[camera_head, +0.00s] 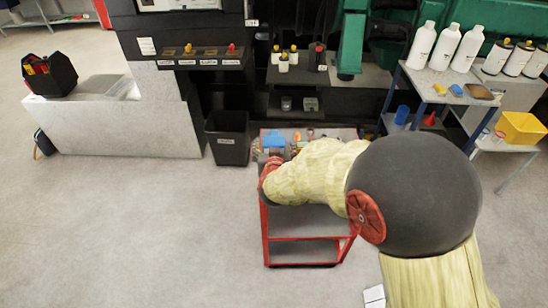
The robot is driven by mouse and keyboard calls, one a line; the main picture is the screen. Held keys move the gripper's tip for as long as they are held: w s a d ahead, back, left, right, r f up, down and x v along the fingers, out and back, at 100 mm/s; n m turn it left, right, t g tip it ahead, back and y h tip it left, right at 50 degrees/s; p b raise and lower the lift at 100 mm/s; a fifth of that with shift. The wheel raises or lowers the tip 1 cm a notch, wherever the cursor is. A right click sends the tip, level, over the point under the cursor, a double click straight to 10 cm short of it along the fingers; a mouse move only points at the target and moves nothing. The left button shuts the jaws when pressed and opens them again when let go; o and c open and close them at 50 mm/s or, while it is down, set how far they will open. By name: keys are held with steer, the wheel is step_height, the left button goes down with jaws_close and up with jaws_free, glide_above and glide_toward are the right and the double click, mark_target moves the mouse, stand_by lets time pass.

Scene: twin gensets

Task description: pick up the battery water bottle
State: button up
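Several white bottles stand on the bench (437,93) at the upper right: white-capped ones, such as a white bottle (445,48), and dark-capped ones, such as a dark-capped bottle (495,58). Their labels are too small to read, so I cannot tell which is the battery water bottle. Small bottles with yellow caps (283,62) stand on the dark shelf at the upper middle. My gripper (268,152) is over the left side of the red trolley (266,222), far from the bench. My arm partly hides it, and its fingers are too small to make out.
A blue item (274,139) and other small things lie on the trolley top. A black bin (228,138) stands left of the trolley. A yellow bin (521,128) sits on a lower surface at the right. A black tool bag (49,75) rests on the grey block.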

steer(key=shift+c, duration=1.2)
steer(key=c, duration=1.1)
step_height(320, 180, up, 10)
steer(key=p, duration=0.3)
steer(key=shift+f+p, duration=0.2)
steer(key=shift+p, duration=0.2)
steer(key=shift+r+p, duration=1.15)
steer(key=shift+r, duration=0.2)
steer(key=shift+f, duration=0.15)
